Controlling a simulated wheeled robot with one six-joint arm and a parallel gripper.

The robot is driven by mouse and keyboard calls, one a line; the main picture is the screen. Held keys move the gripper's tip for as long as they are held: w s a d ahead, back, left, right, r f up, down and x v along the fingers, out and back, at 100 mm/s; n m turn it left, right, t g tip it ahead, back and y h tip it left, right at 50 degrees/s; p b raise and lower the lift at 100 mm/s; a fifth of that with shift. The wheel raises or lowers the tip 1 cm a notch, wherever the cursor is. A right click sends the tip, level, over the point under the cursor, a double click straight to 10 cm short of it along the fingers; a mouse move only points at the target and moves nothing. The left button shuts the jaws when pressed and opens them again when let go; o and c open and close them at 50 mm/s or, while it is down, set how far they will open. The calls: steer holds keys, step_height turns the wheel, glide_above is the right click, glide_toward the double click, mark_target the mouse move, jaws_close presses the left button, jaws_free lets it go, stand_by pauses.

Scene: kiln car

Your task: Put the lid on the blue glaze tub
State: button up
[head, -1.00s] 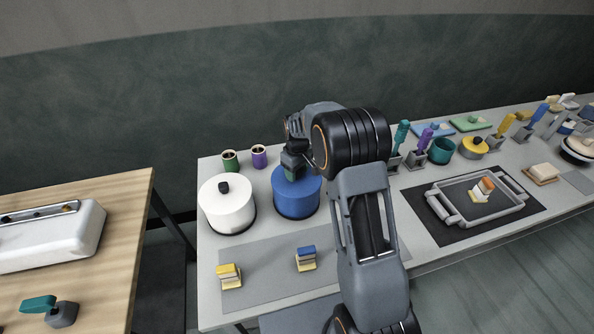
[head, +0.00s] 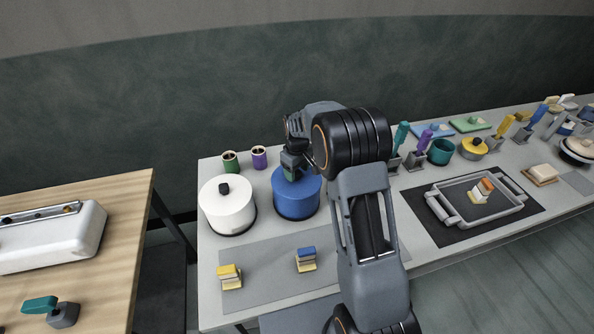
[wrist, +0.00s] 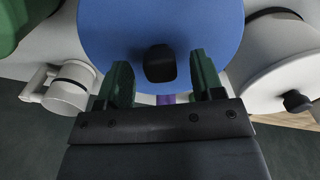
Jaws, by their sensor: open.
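The blue glaze tub (head: 297,201) stands at the back of the grey table. Its top is closed by a blue lid (wrist: 160,28) with a black knob (wrist: 160,64). The lid looks flat and level on the tub, though my arm hides part of it in the head view. My gripper (wrist: 162,72) is just above the lid. Its green fingers are open, one on each side of the knob, with visible gaps between them and it. In the head view my gripper (head: 290,172) covers the knob.
A white lidded tub (head: 226,207) stands close to the left of the blue one. A green cup (head: 230,162) and a purple cup (head: 259,157) stand behind.

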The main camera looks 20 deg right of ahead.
steer(key=shift+r+p, duration=2.25)
steer(key=shift+r, duration=1.35)
step_height(320, 180, up, 13)
steer(key=b, duration=0.2)
steer(key=s+m+t, duration=0.4)
steer(key=s+m, duration=0.2)
steer(key=s, duration=1.9)
steer(key=shift+s+f+t, duration=0.4)
steer(key=shift+f, duration=0.05)
steer(key=shift+a, duration=0.1)
